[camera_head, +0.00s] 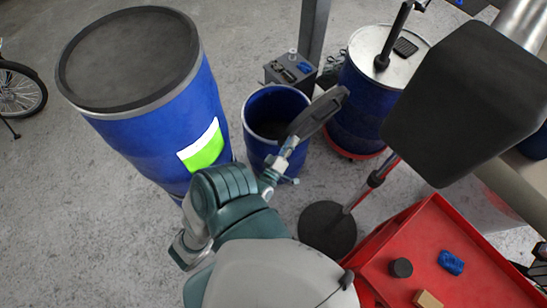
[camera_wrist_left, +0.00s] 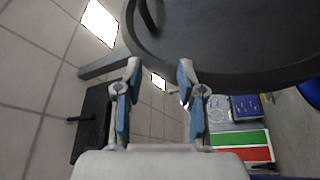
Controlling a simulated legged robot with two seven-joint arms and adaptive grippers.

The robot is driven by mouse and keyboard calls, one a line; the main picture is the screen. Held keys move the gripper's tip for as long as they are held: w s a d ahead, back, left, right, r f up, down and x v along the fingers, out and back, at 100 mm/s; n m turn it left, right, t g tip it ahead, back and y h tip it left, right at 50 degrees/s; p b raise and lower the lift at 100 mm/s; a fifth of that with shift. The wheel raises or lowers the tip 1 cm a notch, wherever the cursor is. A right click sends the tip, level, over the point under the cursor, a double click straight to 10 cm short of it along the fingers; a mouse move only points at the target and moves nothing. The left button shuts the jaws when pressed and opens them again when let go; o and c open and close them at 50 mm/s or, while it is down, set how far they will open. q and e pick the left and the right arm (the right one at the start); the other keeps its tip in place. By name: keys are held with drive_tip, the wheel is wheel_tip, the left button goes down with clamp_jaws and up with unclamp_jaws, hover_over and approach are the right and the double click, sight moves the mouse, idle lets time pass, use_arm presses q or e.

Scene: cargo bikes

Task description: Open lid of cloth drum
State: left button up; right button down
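A small open blue drum (camera_head: 254,150) stands in the middle of the head view, its dark inside partly showing. A dark lid (camera_head: 318,112) is raised and steeply tilted at the right side of its rim. My left gripper (camera_head: 286,148) is beside this lid, over the drum's right edge. In the left wrist view, the gripper (camera_wrist_left: 160,70) has its two blue-padded fingers apart with nothing between them. The dark lid's curved edge (camera_wrist_left: 235,78) fills the top there, close to the fingertips; contact cannot be told. My right gripper is not in view.
A tall blue drum with a black top (camera_head: 130,55) stands at left. A blue drum with a pale top (camera_head: 390,45) stands behind right. A large black block (camera_head: 470,100), a round stand base (camera_head: 327,230) and a red cart (camera_head: 440,240) crowd the right. Floor is clear at lower left.

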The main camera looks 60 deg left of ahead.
use_arm(q)
drive_tip(key=v, duration=1.2)
drive_tip(key=shift+a+f+b, duration=0.15)
drive_tip(key=shift+f+b, duration=0.15)
idle(0.4)
idle(0.6)
